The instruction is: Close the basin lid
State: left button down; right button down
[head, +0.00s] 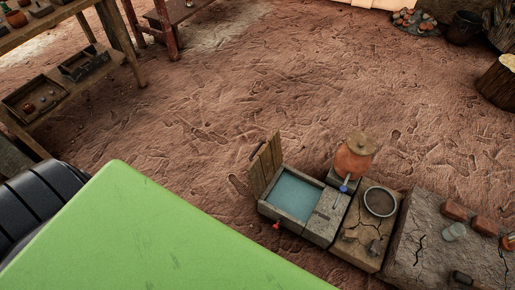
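The basin (282,222) is a grey stone-like box holding blue-green water, low in the scene right of centre. Its wooden plank lid (266,163) stands open, raised steeply at the basin's left end, with a small dark piece on its outer side. The water is uncovered. A small red knob (276,226) is at the basin's front left. Neither of my grippers is in view.
Right of the basin are a block with a blue knob (343,188), a clay pot with a lid (354,158), a round dark bowl (380,201) and a cracked slab with bricks (454,210). Wooden shelves (142,78) stand upper left. The earth floor between is clear.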

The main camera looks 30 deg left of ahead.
aim_at(262, 169)
jog(key=j+z, duration=0.15)
jog(key=j, duration=0.3)
jog(key=k+j+z, duration=0.1)
jog(key=j, duration=0.35)
jog(key=k+j+z, duration=0.15)
jog(key=j, duration=0.25)
jog(key=j+z, duration=0.1)
jog(key=j, duration=0.35)
jog(key=k+j+z, duration=0.15)
jog(key=j, duration=0.25)
jog(key=k+j+z, duration=0.1)
jog(key=j, duration=0.3)
jog(key=k+j+z, duration=0.15)
jog(key=j, duration=0.25)
